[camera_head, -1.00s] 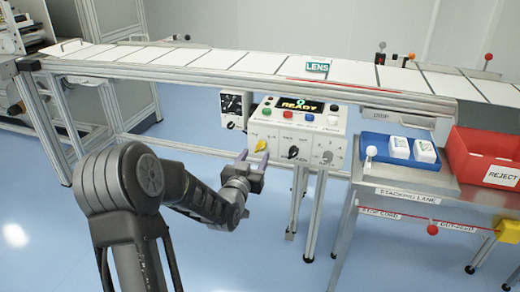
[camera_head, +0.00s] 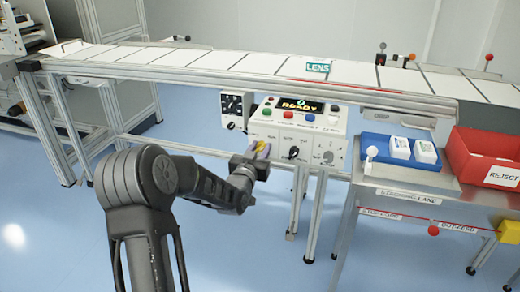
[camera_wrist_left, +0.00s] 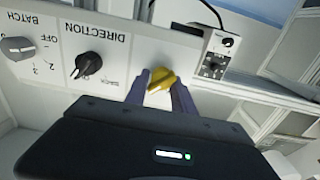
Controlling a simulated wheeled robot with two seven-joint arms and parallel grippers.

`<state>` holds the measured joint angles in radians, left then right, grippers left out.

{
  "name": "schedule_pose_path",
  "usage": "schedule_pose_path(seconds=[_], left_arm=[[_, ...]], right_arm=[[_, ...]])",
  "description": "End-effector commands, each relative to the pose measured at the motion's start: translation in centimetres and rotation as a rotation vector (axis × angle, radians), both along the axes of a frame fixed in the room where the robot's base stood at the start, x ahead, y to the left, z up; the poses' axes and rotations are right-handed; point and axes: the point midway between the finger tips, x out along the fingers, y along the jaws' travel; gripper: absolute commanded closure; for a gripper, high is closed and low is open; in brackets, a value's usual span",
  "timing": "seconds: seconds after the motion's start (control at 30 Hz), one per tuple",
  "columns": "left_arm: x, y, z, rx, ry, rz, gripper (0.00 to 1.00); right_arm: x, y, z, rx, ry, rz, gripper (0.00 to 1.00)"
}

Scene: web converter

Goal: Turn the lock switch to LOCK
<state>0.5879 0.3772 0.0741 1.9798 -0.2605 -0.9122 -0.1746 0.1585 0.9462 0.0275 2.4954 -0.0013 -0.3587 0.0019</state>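The lock switch appears to be the yellow knob (camera_wrist_left: 162,78) at the end of the control box (camera_head: 297,125); in the head view my gripper largely covers it. Its label is hidden. Its grip sits aslant in the left wrist view. My left gripper (camera_head: 258,149) is at the box's front face. In the left wrist view its two fingers (camera_wrist_left: 160,92) stand apart, one on each side of the yellow knob. I cannot tell whether they touch it. My right gripper is not in view.
Beside the yellow knob are a black DIRECTION knob (camera_wrist_left: 88,66) and a grey BATCH knob (camera_wrist_left: 18,47). A small dial box (camera_head: 236,108) hangs left of the control box. The conveyor (camera_head: 230,62) runs behind. A blue tray (camera_head: 375,140) and red REJECT bin (camera_head: 480,145) stand right.

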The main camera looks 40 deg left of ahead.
Motion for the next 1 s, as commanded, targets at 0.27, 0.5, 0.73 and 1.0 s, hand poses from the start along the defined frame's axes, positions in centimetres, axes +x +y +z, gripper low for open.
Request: schedule_pose_path(seconds=[0.27, 0.5, 0.73, 1.0], left_arm=[[-0.1, 0.1, -0.1, 0.000, 0.001, 0.002, 0.98], [-0.1, 0.1, -0.1, 0.000, 0.001, 0.002, 1.00], [-0.1, 0.2, -0.2, -0.025, -0.008, 0.003, 1.00], [-0.1, 0.3, -0.4, -0.133, -0.046, 0.004, 1.00]], right_arm=[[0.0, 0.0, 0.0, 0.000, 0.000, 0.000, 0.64], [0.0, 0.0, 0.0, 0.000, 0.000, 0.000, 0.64], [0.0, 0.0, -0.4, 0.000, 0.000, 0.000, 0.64], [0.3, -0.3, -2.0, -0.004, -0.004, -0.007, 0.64]])
